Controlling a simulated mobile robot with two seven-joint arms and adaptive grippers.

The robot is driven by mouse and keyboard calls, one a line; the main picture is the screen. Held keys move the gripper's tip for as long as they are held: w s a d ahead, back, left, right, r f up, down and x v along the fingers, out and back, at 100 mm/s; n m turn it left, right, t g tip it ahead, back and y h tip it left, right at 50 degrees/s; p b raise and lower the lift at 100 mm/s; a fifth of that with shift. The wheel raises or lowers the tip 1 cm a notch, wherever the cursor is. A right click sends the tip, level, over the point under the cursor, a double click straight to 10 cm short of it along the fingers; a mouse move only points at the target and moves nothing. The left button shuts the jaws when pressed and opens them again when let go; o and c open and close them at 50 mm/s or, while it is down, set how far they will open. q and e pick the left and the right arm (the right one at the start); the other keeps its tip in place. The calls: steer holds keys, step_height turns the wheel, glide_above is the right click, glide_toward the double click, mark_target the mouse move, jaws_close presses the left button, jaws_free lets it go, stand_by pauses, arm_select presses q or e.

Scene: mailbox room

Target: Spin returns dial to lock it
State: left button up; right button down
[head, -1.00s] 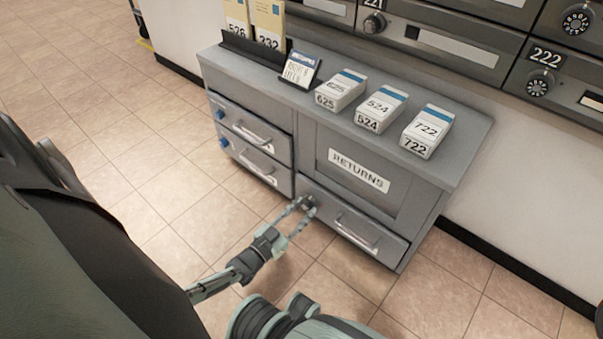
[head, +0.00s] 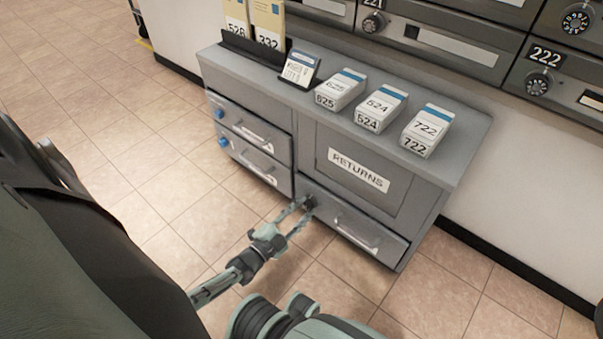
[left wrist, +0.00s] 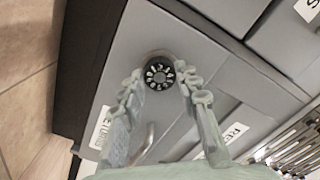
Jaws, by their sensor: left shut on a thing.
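The returns dial (left wrist: 159,74) is a small dark round knob with white marks on the grey front of the bottom drawer (head: 357,226). In the head view the dial (head: 309,203) sits at the drawer's upper left corner, mostly hidden by the fingertips. My left gripper (head: 302,204) is shut on the dial, with one finger on each side of it. In the left wrist view the fingers of my left gripper (left wrist: 160,82) flank the dial. The drawer looks closed. My right gripper is not in view.
A RETURNS label (head: 358,171) is on the cabinet panel above the drawer. The drawer handle (head: 357,235) lies right of the dial. Two drawers with blue knobs (head: 222,142) are at left. Numbered boxes (head: 381,108) stand on top. The tiled floor at left is clear.

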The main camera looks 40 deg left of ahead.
arm_select(q)
steer(key=shift+m, duration=0.3)
steer(key=o, duration=1.2)
steer(key=shift+c, duration=0.2)
steer(key=s+a, duration=0.1)
steer(key=s, duration=1.1)
steer(key=shift+s, duration=0.1)
